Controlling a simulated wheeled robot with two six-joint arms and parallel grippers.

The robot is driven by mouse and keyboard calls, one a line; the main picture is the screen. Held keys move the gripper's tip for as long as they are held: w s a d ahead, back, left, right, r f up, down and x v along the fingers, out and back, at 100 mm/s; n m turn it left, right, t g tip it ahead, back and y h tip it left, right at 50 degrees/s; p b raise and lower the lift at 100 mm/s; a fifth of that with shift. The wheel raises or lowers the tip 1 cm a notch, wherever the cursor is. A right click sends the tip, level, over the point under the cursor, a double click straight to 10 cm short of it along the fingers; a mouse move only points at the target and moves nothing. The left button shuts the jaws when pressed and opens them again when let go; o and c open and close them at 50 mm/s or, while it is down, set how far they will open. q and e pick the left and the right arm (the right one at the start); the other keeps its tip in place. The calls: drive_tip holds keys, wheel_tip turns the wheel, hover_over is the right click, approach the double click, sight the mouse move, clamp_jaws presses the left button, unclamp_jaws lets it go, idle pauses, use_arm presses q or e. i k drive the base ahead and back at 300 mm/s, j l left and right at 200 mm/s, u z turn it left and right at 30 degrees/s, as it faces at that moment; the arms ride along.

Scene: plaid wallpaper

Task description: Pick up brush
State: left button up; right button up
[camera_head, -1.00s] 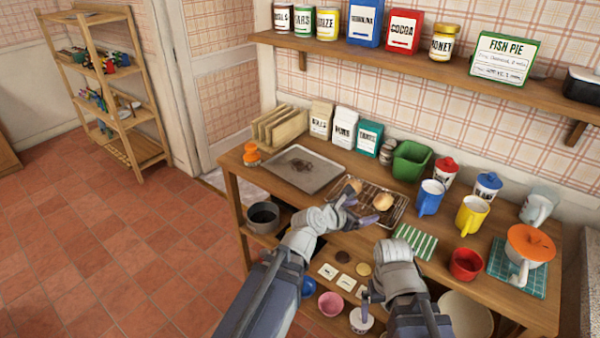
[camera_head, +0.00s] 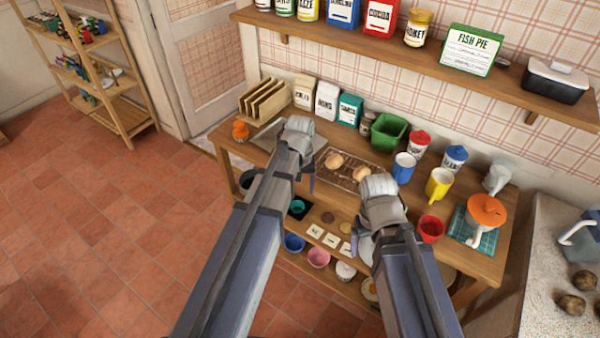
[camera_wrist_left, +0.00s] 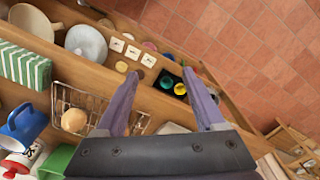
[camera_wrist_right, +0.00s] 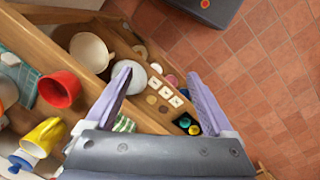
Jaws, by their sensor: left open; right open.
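I cannot pick out a brush for certain in any view. A small orange-topped object (camera_head: 240,131) stands at the left end of the wooden table (camera_head: 228,158); I cannot tell what it is. My left gripper (camera_head: 311,182) is above the table's left part, beside the wire rack, fingers pointing down. In the left wrist view its fingers (camera_wrist_left: 160,75) are apart with nothing between them. My right gripper (camera_head: 364,250) hangs by the table's front edge. In the right wrist view its fingers (camera_wrist_right: 158,75) are spread and empty. My left arm hides much of the grey tray (camera_head: 266,134).
The table holds a wire rack (camera_head: 345,180) with buns, a green tub (camera_head: 388,134), a yellow mug (camera_head: 439,184), a red cup (camera_head: 431,229) and an orange-lidded pot (camera_head: 487,211). A lower shelf carries bowls and cards. A counter (camera_head: 535,262) stands right. The floor at left is clear.

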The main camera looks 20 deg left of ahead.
sight(240, 131)
drive_tip(key=i+j+z, duration=0.1)
drive_tip(key=j, duration=0.4)
drive_tip(key=i+j+z, duration=0.15)
drive_tip(key=j, duration=0.4)
drive_tip(key=i+j+z, duration=0.1)
drive_tip(key=j, duration=0.4)
drive_tip(key=i+j+z, duration=0.1)
drive_tip(key=j, duration=0.45)
drive_tip(key=i+j+z, duration=0.1)
drive_tip(key=j, duration=0.45)
